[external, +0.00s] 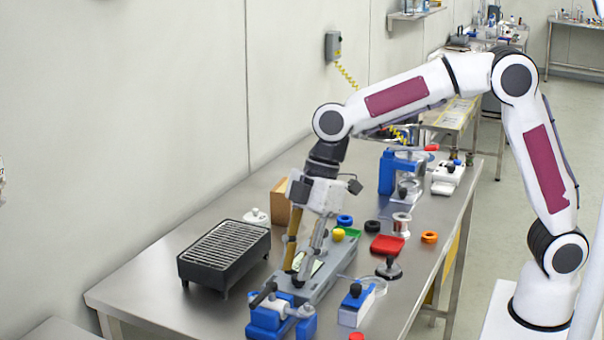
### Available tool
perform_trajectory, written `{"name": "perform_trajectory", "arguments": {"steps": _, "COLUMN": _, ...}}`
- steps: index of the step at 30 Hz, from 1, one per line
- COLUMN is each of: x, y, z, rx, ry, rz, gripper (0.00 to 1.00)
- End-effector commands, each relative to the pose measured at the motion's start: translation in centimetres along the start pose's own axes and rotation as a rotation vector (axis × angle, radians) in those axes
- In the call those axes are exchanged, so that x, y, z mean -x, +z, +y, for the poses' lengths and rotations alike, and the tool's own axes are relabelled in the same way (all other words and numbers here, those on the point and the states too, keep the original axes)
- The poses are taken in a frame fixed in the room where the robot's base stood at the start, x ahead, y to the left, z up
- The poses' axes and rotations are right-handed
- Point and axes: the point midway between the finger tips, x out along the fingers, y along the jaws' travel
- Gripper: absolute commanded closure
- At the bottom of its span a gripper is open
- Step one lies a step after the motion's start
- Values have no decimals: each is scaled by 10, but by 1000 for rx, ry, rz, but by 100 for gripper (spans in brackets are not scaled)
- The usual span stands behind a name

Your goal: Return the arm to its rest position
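My arm is bent over the steel table, with its forearm reaching left and its wrist pointing down. My gripper (295,276) is low over a grey tray-like fixture (322,285) behind a blue vise (280,318). Its two long fingers, one yellowish and one grey, come close together at the tips. I cannot tell whether they are apart or shut on something. A pale patch in the fixture shows beside the fingertips. No marker for a rest position shows.
A black grill-topped box (224,252) stands left of my gripper. Close on the right are a yellow ball (338,234), a red tray (387,245), a spool (401,225) and a blue-and-white block (356,303). A blue stand (388,172) rises farther back. The table's left front is clear.

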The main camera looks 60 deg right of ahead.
Motion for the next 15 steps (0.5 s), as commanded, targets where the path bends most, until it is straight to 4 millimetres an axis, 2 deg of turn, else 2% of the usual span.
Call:
{"name": "perform_trajectory", "arguments": {"steps": 9, "x": 32, "y": 71, "z": -22, "rx": -333, "ry": 48, "rz": -64, "gripper": 73}}
{"name": "perform_trajectory", "arguments": {"steps": 15, "x": 55, "y": 112, "z": -36, "rx": -501, "ry": 92, "rz": -76, "gripper": 73}}
